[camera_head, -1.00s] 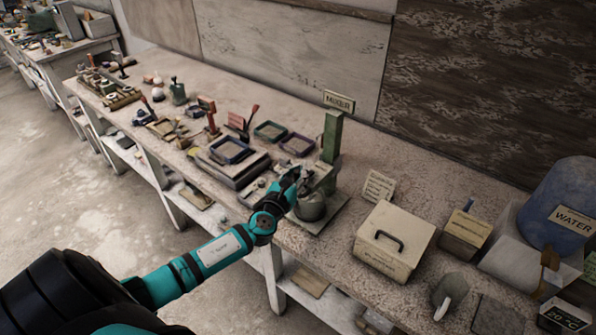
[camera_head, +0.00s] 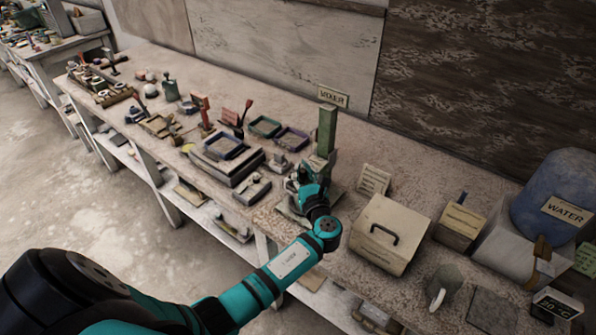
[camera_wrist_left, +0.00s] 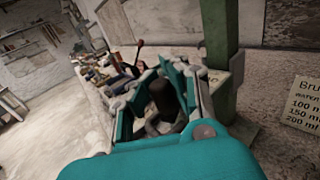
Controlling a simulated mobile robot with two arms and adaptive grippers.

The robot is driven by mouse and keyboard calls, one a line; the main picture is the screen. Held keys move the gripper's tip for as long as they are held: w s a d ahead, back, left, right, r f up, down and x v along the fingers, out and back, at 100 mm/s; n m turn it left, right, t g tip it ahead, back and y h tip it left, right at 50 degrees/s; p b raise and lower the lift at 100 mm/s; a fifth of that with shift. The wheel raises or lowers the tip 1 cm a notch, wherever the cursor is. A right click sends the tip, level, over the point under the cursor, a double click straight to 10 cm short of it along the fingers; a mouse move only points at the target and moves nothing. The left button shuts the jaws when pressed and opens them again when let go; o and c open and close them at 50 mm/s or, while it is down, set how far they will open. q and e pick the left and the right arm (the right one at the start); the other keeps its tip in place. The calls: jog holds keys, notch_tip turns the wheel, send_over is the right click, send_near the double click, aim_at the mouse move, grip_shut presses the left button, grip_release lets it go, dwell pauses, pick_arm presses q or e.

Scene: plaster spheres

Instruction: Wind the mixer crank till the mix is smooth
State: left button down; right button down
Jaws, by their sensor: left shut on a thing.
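The mixer has a green upright post (camera_head: 327,130) with a "MIXER" sign (camera_head: 332,96) behind it, on the long bench. The post also shows in the left wrist view (camera_wrist_left: 222,50). My left gripper (camera_head: 303,178) is at the foot of the post, in front of it, and mostly covers the mixer's bowl and crank. In the left wrist view my left gripper (camera_wrist_left: 165,97) is shut around a dark upright grip (camera_wrist_left: 162,98), which looks like the crank's handle. The mix itself is hidden. My right gripper is in neither view.
A beige lidded box (camera_head: 391,235) and a printed card (camera_head: 374,180) stand right of the mixer. A blue "WATER" container (camera_head: 555,200) is farther right. Trays (camera_head: 225,147) and small tools lie left. A wall runs behind the bench.

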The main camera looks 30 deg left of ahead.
pick_arm(q)
jog(key=w+d+n+g+y+b, duration=0.1)
jog(key=n+g+b, duration=0.2)
jog(key=b, duration=0.3)
jog(key=d+n+g+y+b, duration=0.1)
jog(key=n+g+y+b, duration=0.1)
jog(key=g+b, duration=0.4)
jog(key=w+d+n+g+y+b, duration=0.1)
jog(key=n+g+y+b, duration=0.1)
jog(key=n+g+b, duration=0.2)
jog(key=shift+w+d+f+n+g+b, duration=0.3)
jog(key=shift+g+b, duration=0.3)
jog(key=shift+b, duration=0.65)
jog(key=shift+r, duration=0.1)
jog(key=c, duration=1.2)
grip_release()
jog(key=shift+w+d+r, duration=0.15)
jog(key=shift+o, duration=0.2)
jog(key=shift+a, duration=0.25)
notch_tip(320, 180, up, 10)
